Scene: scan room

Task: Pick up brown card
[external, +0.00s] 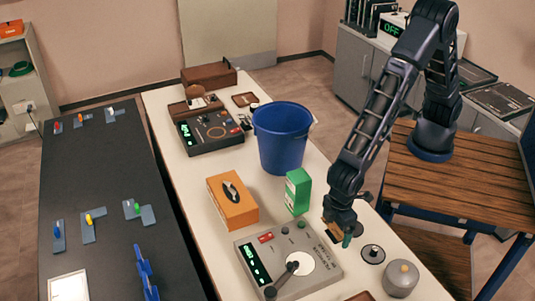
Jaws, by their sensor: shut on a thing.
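My gripper (341,225) is low over the right edge of the white table, beside the grey device. It is shut on a small brown card (333,232), which shows at the fingertips. The card is partly hidden by the fingers, and I cannot tell whether it touches the tabletop. A small teal piece (347,240) shows right by the fingertips.
On the white table (215,248) stand a grey device (310,275) with a lever, a green box (298,190), an orange box (231,201), a blue bin (281,140) and a grey round canister (401,278). A black round piece (373,254) lies near my gripper.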

